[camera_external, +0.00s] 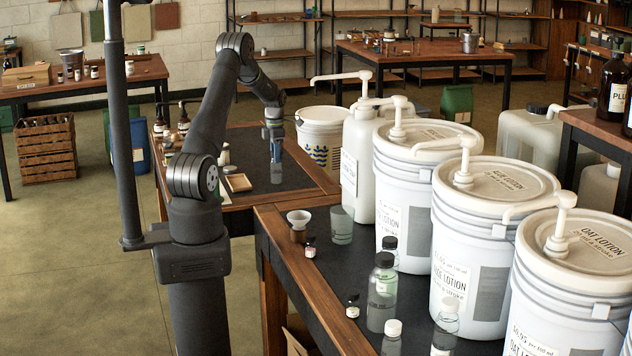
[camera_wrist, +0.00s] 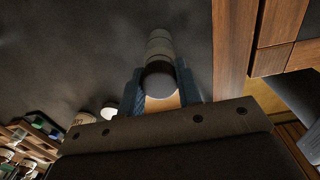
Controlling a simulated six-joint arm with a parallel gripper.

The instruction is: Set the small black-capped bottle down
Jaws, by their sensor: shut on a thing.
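My gripper (camera_external: 276,150) is at the far table, over its dark top, pointing down. In the wrist view its two blue fingers (camera_wrist: 160,88) are shut on the small black-capped bottle (camera_wrist: 159,46). The dark cap faces the camera between the fingers, and the pale body extends away from it.
A white bucket with a wavy pattern (camera_external: 322,138) stands right of my gripper. The near table holds large lotion buckets (camera_external: 405,215), a clear black-capped bottle (camera_external: 382,290) and cups. Dark tabletop around my gripper is mostly clear.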

